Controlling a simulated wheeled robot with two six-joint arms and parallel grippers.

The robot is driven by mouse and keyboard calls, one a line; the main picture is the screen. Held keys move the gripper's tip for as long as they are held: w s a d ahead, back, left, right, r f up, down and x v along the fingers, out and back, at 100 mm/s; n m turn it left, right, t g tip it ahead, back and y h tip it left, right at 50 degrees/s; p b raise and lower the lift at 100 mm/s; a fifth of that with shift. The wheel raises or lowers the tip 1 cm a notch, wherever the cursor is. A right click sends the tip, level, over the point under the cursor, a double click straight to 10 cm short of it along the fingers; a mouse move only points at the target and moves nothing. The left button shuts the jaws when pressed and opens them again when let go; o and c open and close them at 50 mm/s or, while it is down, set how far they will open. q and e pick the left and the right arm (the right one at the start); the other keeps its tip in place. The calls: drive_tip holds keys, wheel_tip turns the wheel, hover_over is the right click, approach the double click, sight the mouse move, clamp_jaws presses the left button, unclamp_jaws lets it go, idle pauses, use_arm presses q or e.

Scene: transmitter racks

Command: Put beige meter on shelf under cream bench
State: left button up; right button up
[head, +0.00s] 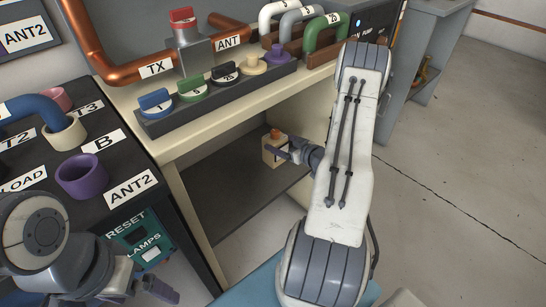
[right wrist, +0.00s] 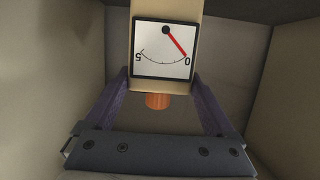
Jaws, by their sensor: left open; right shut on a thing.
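The beige meter (head: 269,154), a small block with an orange knob on top, is inside the open space under the cream bench (head: 190,146). My right gripper (head: 284,151) is shut on it. In the right wrist view the meter (right wrist: 165,84) appears upside down between the fingers (right wrist: 160,80), with a white dial and red needle. The dark shelf (head: 235,200) lies below the meter; I cannot tell whether they touch. My left gripper (head: 136,285) is open and empty at the lower left, away from the bench.
On the bench are copper pipes (head: 125,72), a strip of coloured plugs (head: 222,92) and coloured U-links (head: 325,32). A dark panel with cups (head: 82,173) stands at left. A grey cabinet (head: 418,50) stands at right. Floor at right is clear.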

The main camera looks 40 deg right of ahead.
drive_tip(key=shift+w+a+f, duration=0.45)
drive_tip(key=shift+w+a, duration=0.1)
drive_tip(key=shift+a, duration=0.1)
drive_tip(key=shift+f, duration=0.2)
drive_tip(key=shift+f+b, duration=0.9)
drive_tip(key=shift+f, duration=0.85)
drive_tip(key=shift+f, duration=0.1)
drive_tip(key=shift+f, duration=0.15)
drive_tip(key=o, duration=1.5)
drive_tip(key=shift+s+r, duration=0.25)
drive_tip(key=shift+r, duration=0.05)
drive_tip(key=p+v, duration=0.3)
drive_tip(key=v, duration=0.8)
drive_tip(key=shift+s, duration=0.25)
